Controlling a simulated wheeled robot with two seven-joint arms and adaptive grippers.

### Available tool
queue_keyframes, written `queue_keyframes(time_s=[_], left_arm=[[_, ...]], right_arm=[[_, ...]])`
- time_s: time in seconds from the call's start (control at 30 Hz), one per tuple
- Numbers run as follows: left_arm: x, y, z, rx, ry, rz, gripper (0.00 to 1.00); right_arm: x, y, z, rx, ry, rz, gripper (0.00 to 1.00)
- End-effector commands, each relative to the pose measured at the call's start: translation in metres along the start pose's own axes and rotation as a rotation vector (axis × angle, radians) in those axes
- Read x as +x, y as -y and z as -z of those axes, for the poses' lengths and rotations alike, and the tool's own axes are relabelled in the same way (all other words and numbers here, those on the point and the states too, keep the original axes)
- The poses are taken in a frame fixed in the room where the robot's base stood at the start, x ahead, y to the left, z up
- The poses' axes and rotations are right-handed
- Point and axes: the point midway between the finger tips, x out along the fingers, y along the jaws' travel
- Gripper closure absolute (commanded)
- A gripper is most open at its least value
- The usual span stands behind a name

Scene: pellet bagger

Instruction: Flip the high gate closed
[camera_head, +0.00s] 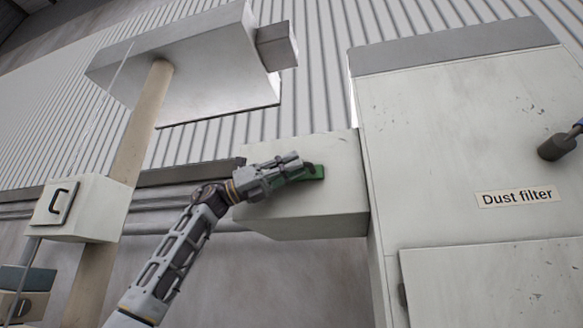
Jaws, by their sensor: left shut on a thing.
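My left arm reaches up from the lower left to a pale box (325,205) joined to the side of the dust filter cabinet. My left gripper (293,172) is at the front face of this box, shut on a green handle (314,173). The handle lies roughly level, and its right end shows past the fingers; the rest is hidden behind the gripper. I cannot tell from this view which way the gate behind it stands. My right gripper is not in view.
The dust filter cabinet (450,130) with a label (517,197) fills the right side. A dark knob on a rod (557,147) is at the right edge. A beige post (140,125), a small box with a black handle (85,208) and a large metal housing (205,70) stand left.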

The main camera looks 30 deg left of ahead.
Motion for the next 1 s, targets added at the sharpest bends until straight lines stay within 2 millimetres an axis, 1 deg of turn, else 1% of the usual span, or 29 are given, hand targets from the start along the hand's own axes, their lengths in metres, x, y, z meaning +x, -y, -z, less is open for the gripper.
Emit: queue_keyframes(time_s=[0.17, 0.2, 0.33, 0.37, 0.7, 0.8, 1.0], left_arm=[[-0.0015, -0.0021, -0.0029, -0.001, 0.010, -0.005, 1.00], [-0.0015, -0.0021, -0.0029, -0.001, 0.010, -0.005, 0.84], [-0.0010, -0.0015, -0.0023, -0.001, 0.007, -0.004, 0.67], [-0.0009, -0.0014, -0.0022, -0.001, 0.007, -0.003, 0.65], [-0.0003, -0.0009, -0.0012, -0.001, 0.004, -0.002, 0.65], [-0.0004, -0.0007, -0.0011, -0.001, 0.004, -0.001, 0.65], [-0.0065, -0.0010, -0.0011, -0.001, 0.004, -0.001, 0.65]], right_arm=[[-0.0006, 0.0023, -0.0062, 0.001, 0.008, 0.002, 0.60], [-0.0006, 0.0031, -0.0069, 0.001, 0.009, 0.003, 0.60], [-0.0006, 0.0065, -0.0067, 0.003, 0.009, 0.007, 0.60], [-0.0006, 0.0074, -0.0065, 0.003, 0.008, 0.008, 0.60], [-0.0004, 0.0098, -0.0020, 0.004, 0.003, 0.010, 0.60], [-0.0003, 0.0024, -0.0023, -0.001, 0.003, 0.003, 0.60], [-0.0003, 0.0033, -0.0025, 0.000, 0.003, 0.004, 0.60]])
